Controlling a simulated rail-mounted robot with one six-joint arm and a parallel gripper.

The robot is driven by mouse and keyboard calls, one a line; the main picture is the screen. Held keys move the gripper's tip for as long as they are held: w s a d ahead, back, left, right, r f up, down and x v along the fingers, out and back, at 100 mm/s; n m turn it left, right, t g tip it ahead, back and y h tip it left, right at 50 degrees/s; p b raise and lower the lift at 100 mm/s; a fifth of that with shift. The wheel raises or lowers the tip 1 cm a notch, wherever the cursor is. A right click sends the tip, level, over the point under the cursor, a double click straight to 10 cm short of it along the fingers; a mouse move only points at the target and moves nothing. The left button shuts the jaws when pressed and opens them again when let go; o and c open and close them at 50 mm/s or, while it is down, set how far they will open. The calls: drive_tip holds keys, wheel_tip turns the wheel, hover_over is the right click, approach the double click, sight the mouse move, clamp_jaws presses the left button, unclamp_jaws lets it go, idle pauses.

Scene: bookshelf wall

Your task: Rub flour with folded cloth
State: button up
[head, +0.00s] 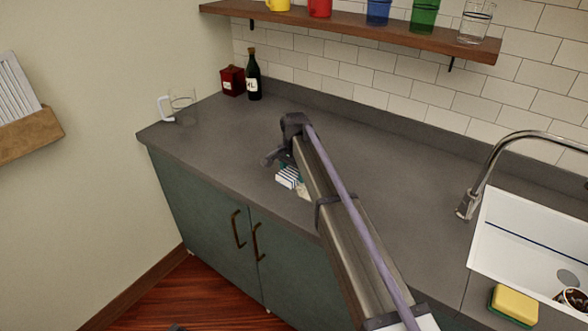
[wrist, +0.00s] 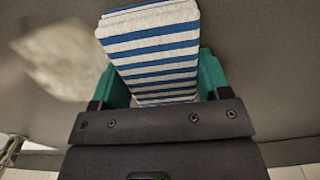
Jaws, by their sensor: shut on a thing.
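The folded cloth (head: 287,178), white with blue stripes, is at my gripper (head: 287,163) over the grey counter in the head view. In the wrist view the cloth (wrist: 152,45) sits between the two green fingers of my gripper (wrist: 160,80), which is shut on it. A pale, blurred patch that looks like the flour (wrist: 65,62) lies on the counter, left of the cloth in the wrist view. In the head view only a bit of the flour (head: 303,191) shows beside the cloth; my arm hides the rest. I cannot tell whether the cloth touches the counter.
A glass mug (head: 183,106), a red box (head: 232,80) and a dark bottle (head: 253,76) stand at the counter's left back. A sink (head: 520,240) with a faucet (head: 487,175) and a yellow sponge (head: 515,304) are at right. A shelf (head: 350,32) with cups hangs above.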

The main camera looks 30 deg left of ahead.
sight(287, 174)
drive_tip(key=shift+d, duration=1.45)
drive_tip(key=shift+s+d, duration=0.15)
drive_tip(key=shift+d, duration=1.55)
drive_tip(key=shift+s+d, duration=0.15)
drive_tip(key=shift+d, duration=0.95)
drive_tip(key=shift+s+d, duration=0.15)
drive_tip(key=shift+d, duration=0.95)
drive_tip(key=shift+s+d+r, duration=0.1)
drive_tip(key=shift+s+d, duration=0.05)
drive_tip(key=shift+d, duration=2.85)
drive_tip(key=shift+s+a, duration=0.15)
drive_tip(key=shift+s, duration=1.5)
drive_tip(key=shift+w+a, duration=0.25)
drive_tip(key=shift+a, duration=2.65)
drive_tip(key=shift+w+a, duration=0.25)
drive_tip(key=shift+a, duration=2.7)
drive_tip(key=shift+w+a, duration=0.25)
drive_tip(key=shift+a, duration=2.65)
wheel_tip(287, 174, up, 6)
drive_tip(key=p, duration=0.6)
